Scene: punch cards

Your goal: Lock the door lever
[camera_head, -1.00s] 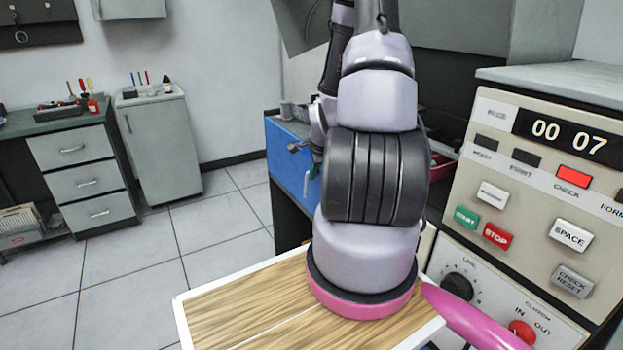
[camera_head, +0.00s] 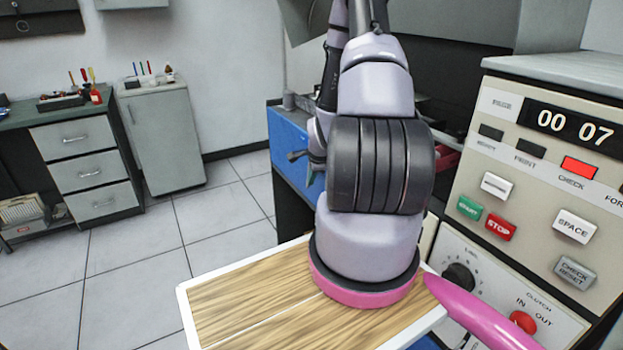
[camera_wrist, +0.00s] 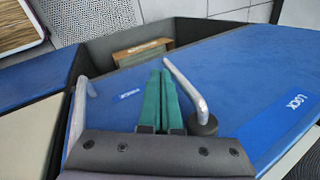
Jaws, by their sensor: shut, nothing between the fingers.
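The door lever (camera_wrist: 188,90) is a bent grey metal rod on a dark round base, on a blue panel (camera_wrist: 245,70) in the wrist view. A white LOCK label (camera_wrist: 297,102) is at the right of that panel; a second label (camera_wrist: 130,93), hard to read, is left of the fingers. My gripper (camera_wrist: 160,72) has green fingers, shut together and empty. They are just left of the lever's rod; I cannot tell whether they touch it.
A second metal bar (camera_wrist: 78,115) stands left of the fingers. In the head view, a wood-topped tray (camera_head: 235,305) is below my arm, and a control console (camera_head: 545,190) with buttons stands close on the right. Open tiled floor (camera_head: 150,260) lies to the left.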

